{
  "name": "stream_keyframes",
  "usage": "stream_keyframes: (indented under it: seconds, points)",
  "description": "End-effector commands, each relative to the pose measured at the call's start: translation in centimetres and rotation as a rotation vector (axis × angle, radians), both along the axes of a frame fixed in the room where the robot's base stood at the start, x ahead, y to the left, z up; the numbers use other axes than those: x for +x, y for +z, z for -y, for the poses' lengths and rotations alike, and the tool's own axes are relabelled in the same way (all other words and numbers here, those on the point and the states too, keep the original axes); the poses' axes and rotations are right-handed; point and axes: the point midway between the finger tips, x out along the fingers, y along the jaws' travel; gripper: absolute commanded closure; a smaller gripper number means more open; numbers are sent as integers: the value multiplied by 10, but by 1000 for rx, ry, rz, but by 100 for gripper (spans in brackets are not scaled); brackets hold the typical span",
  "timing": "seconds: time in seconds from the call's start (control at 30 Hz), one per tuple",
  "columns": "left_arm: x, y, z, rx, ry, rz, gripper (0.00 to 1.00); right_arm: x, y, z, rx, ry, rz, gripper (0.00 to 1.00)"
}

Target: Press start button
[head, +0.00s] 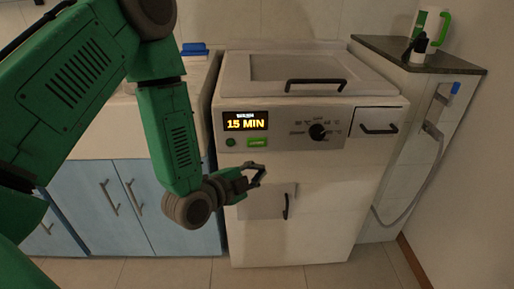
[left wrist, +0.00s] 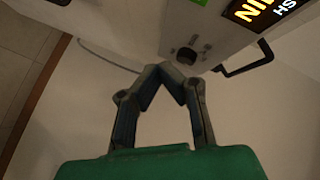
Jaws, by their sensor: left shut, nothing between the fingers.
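The white washing machine (head: 300,205) has a dark display (head: 246,121) reading "15 MIN". Below the display are a bright green rectangular button (head: 257,142) and a small dark green round button (head: 230,142). Their labels are too small to read, so I cannot tell which is start. My left gripper (head: 260,174) is shut and empty, below the green rectangular button and in front of the machine's lower front. In the left wrist view its fingertips (left wrist: 174,68) meet. A green patch (left wrist: 200,2) and part of the display (left wrist: 260,10) show there. My right gripper is not in view.
A black dial (head: 318,131) and a drawer handle (head: 378,129) lie right of the display. A lower hatch handle (head: 286,206) is close to my left gripper. Blue cabinets (head: 125,205) stand left. A dark-topped counter (head: 420,56) with a green-handled mug (head: 429,25) is right.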

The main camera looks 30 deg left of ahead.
Motion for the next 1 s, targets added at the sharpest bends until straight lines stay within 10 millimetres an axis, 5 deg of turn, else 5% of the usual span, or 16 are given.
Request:
stream_keyframes:
  seconds: [0.37,1.0]
  points:
    - [5,0,-4,-1,3,0,100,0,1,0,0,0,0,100]
    - [68,0,-46,-2,1,-2,100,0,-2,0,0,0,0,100]
